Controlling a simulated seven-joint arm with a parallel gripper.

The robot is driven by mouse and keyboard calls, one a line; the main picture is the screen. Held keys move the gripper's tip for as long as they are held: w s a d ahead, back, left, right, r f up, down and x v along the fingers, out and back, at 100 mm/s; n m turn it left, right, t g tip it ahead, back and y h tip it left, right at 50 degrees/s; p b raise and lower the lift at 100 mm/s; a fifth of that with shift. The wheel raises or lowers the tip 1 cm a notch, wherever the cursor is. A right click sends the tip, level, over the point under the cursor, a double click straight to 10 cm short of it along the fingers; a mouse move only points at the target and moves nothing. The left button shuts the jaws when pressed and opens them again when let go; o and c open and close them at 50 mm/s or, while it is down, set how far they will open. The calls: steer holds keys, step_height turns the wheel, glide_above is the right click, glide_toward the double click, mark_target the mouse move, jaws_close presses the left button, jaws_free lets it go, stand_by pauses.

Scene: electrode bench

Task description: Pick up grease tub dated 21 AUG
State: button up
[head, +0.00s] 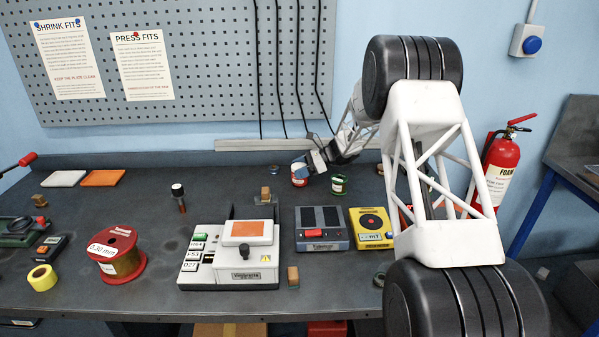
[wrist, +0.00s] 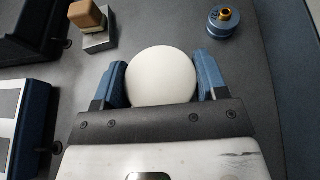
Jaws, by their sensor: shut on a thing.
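A small tub with a white lid and a red-and-white side (head: 299,178) is at the back of the bench in the head view. In the wrist view its round white lid (wrist: 161,77) fills the space between the blue fingers. My gripper (head: 301,167) is shut on this tub, and its fingers also show in the wrist view (wrist: 161,82). A second tub, green with a pale label (head: 339,185), stands just to the right in the head view. No date is readable on either tub. I cannot tell whether the held tub touches the bench.
A wooden block on a metal base (wrist: 90,22) and a small blue fitting with a brass top (wrist: 226,20) lie beyond the gripper. A grey box (head: 323,240), a yellow device (head: 371,240) and a white press (head: 215,270) stand nearer the front. A red spool (head: 113,245) is left.

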mark_target(300, 166)
step_height(300, 166, up, 10)
stand_by(0.6)
